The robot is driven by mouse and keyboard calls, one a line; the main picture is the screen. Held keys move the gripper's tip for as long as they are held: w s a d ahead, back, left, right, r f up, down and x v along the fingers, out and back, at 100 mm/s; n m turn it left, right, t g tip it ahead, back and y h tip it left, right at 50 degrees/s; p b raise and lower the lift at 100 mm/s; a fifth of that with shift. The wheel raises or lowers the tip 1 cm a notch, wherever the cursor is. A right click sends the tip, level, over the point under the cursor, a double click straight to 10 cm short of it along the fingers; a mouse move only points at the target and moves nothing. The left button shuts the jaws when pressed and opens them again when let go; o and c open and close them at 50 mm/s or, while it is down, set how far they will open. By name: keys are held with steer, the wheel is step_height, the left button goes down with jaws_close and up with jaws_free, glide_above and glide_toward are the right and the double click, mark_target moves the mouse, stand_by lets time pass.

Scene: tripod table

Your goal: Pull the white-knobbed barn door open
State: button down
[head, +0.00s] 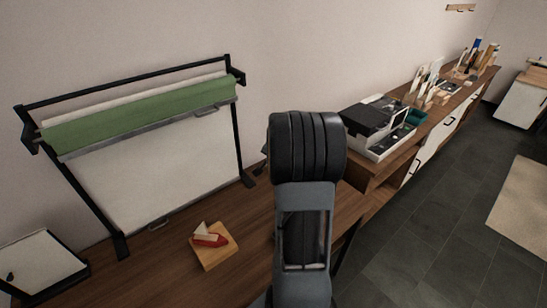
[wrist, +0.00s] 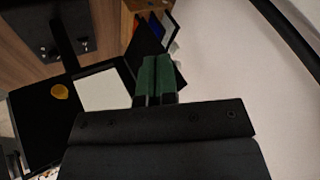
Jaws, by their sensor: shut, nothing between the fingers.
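I cannot make out a white-knobbed barn door in either view. In the head view my arm rises in the middle and hides part of the scene; my gripper cannot be made out there. In the wrist view my gripper (wrist: 157,76) shows green fingertips pressed together, with nothing between them. A large pale surface (wrist: 235,70) lies to its right, with a dark bar across the upper right corner. White-fronted cabinets (head: 422,158) stand along the wall at right in the head view; no knob can be told on them.
A black frame with a green roll (head: 140,118) and white sheet stands on the wooden table (head: 150,262). A small board (head: 214,247) with a red and white object lies before it. A printer-like box (head: 377,128) stands right. The dark tiled floor (head: 425,245) is clear.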

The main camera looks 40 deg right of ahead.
steer(key=w+a+p+v, duration=0.1)
steer(key=a+p+v, duration=0.1)
steer(key=p+v, duration=0.6)
steer(key=s+a+r+n+y, duration=0.1)
steer(key=s+a+r+n, duration=0.2)
steer(key=a, duration=0.6)
steer(key=s+a+r+n+g+y+b, duration=0.1)
steer(key=s+a+r+n, duration=0.2)
steer(key=s+a+n, duration=0.3)
steer(key=s+a+r+n+g+y, duration=0.1)
steer(key=s+a+r+n, duration=0.2)
steer(key=a, duration=0.9)
steer(key=shift+s+r+n+b, duration=0.2)
steer(key=shift+s+n+b, duration=0.1)
steer(key=shift+s+n, duration=0.65)
steer(key=shift+w+d, duration=0.15)
steer(key=shift+w, duration=0.05)
